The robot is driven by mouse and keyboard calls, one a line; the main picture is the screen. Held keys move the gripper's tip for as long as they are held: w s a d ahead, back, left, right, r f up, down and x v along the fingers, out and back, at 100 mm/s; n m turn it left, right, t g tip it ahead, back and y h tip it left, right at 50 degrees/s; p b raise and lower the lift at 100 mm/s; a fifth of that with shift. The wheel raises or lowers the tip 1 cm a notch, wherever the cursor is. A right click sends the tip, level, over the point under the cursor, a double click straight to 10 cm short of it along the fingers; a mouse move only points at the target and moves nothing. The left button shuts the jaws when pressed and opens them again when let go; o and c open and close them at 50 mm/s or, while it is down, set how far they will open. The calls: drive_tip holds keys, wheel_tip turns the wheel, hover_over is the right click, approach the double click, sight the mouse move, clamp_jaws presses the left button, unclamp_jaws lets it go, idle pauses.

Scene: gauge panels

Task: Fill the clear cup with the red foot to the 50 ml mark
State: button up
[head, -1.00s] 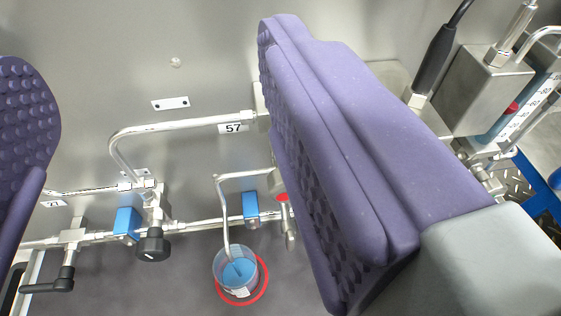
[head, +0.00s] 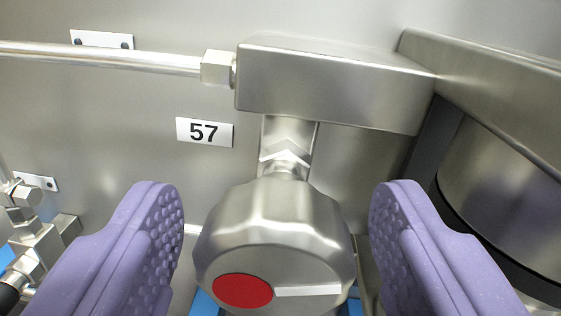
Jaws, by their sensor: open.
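My gripper (head: 278,240) is open, with one purple padded finger at the lower left and one at the lower right. Between the fingers is a round metal knob (head: 275,225) with a red spot (head: 242,290) and a white bar on its face. Gaps show between the knob and both fingers. The knob hangs on a stem below a metal block (head: 335,85). The clear cup with the red foot is not in view now.
A metal pipe (head: 100,55) runs into the block from the left. A label reading 57 (head: 204,132) is on the metal wall. A large metal cylinder (head: 505,190) stands close at the right. Fittings (head: 35,235) show at the left edge.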

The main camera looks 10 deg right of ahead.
drive_tip(key=shift+w, duration=0.55)
drive_tip(key=c, duration=1)
drive_tip(key=m+b, duration=0.1)
drive_tip(key=b, duration=0.1)
drive_tip(key=m+b, duration=0.1)
drive_tip(key=shift+d+f+b, duration=0.15)
drive_tip(key=shift+f+b, duration=0.1)
drive_tip(key=shift+b, duration=0.1)
drive_tip(key=shift+m+b, duration=0.45)
drive_tip(key=shift+m, duration=0.05)
drive_tip(key=shift+r, duration=0.25)
drive_tip(key=o, duration=1)
